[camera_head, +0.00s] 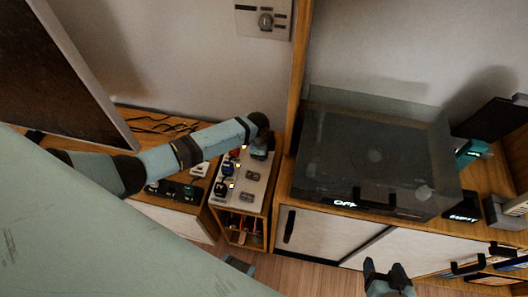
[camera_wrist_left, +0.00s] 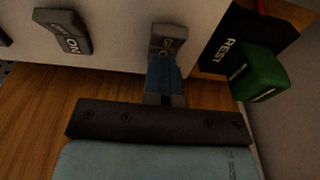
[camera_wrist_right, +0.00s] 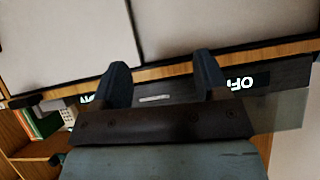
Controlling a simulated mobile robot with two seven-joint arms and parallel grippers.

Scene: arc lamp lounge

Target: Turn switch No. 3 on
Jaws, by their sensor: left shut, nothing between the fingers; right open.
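The light switch panel (camera_head: 262,187) lies on top of a wooden box in the head view and bears several switches. No number 3 can be read, so I cannot tell which switch is No. 3. My left gripper (camera_head: 262,148) is shut and empty at the panel's far end. In the left wrist view its fingertips (camera_wrist_left: 165,72) are right at a grey rocker switch (camera_wrist_left: 170,38), whose label is partly hidden; I cannot tell if they touch. Another rocker switch (camera_wrist_left: 62,32), marked ON, sits to the left. My right gripper (camera_head: 388,275) is open and empty, away from the panel.
A green part (camera_wrist_left: 258,75) stands beside a black REST plate, close right of my left fingers. A turntable with a dark cover (camera_head: 375,160) stands on the cabinet to the right. Cables (camera_head: 150,123) lie behind my left arm. The floor in front is clear.

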